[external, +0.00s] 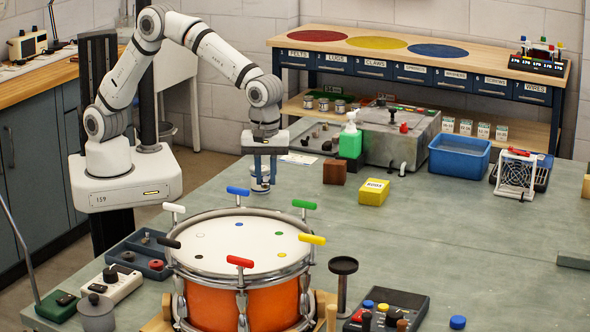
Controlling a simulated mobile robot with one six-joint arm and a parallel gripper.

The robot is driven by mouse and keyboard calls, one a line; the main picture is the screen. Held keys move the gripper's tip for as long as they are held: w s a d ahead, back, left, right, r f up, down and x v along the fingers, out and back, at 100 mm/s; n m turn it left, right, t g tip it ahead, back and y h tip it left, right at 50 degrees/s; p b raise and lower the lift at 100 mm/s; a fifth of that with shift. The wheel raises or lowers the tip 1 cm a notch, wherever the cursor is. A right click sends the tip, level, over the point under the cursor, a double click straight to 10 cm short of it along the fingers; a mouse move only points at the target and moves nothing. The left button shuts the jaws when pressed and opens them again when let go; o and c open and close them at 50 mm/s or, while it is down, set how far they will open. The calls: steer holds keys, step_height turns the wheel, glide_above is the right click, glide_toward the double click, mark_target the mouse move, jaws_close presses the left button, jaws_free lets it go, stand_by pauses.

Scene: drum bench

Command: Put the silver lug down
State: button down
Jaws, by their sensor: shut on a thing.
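My gripper (264,182) points straight down behind the drum, over the left part of the bench. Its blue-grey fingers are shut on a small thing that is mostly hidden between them. A bit of silver shows at the fingertips, which fits the silver lug, but its shape is too small to tell. I cannot tell whether it touches the bench top. The orange drum (214,301) stands in front, with a white head and T-shaped keys around its rim in white, blue, green, yellow, red and black.
A yellow box (374,192), a brown block (334,172), a green bottle (350,146) and a blue bin (459,156) stand to the right. A blue-grey tray (128,248) lies left of the drum. A black-topped stand (343,267) is at its right. The bench's right middle is clear.

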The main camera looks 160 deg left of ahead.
mark_target(304, 195)
steer(key=s+a+n, duration=0.4)
steer(key=s+a, duration=0.9)
steer(key=a, duration=0.2)
step_height(304, 195, down, 10)
steer(key=shift+s+d+f, duration=0.1)
steer(key=shift+s+d, duration=0.05)
steer(key=shift+f, duration=0.15)
steer(key=c, duration=1.3)
jaws_free()
step_height(304, 195, up, 12)
steer(key=shift+r+b, duration=0.25)
steer(key=shift+b, duration=0.05)
